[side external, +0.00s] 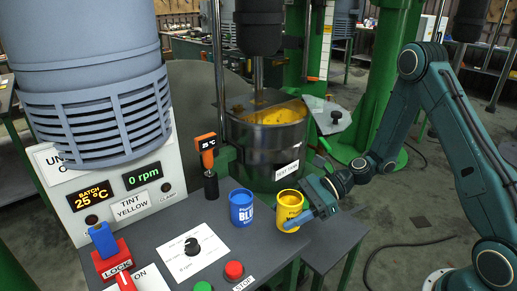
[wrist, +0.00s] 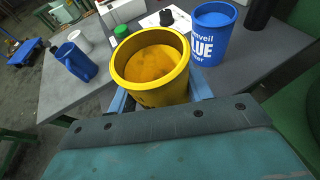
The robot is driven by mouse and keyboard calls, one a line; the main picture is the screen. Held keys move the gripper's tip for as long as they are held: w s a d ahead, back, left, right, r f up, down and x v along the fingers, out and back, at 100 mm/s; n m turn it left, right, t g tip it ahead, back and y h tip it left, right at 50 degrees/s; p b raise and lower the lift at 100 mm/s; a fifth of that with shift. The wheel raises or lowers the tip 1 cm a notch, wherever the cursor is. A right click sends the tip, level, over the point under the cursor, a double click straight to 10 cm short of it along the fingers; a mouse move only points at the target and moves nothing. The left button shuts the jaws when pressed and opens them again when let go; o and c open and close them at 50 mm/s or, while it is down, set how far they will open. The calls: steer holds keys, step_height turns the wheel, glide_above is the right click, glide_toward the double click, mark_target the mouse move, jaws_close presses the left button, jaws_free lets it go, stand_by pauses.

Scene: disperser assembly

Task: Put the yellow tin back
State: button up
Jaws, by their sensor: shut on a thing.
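The yellow tin (side external: 289,211) stands upright at the right edge of the grey bench top in the side external view. In the wrist view the yellow tin (wrist: 151,66) is open at the top, with yellow inside. My gripper (side external: 316,208) is shut on the yellow tin from its right side. In the wrist view the blue fingers of my gripper (wrist: 160,98) lie on both sides of the tin. I cannot tell whether the tin's base touches the bench.
A blue tin (side external: 242,207) stands close to the left of the yellow tin; it also shows in the wrist view (wrist: 212,35). A steel vat (side external: 268,137) with yellow contents stands behind.

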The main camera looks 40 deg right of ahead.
steer(key=shift+f, duration=1.9)
steer(key=shift+f, duration=0.1)
steer(key=o, duration=1.1)
steer(key=shift+o, duration=0.2)
steer(key=shift+d+r, duration=0.2)
steer(key=v, duration=1.1)
steer(key=shift+s+d, duration=0.2)
steer(key=shift+d, duration=0.05)
steer(key=shift+r, duration=0.1)
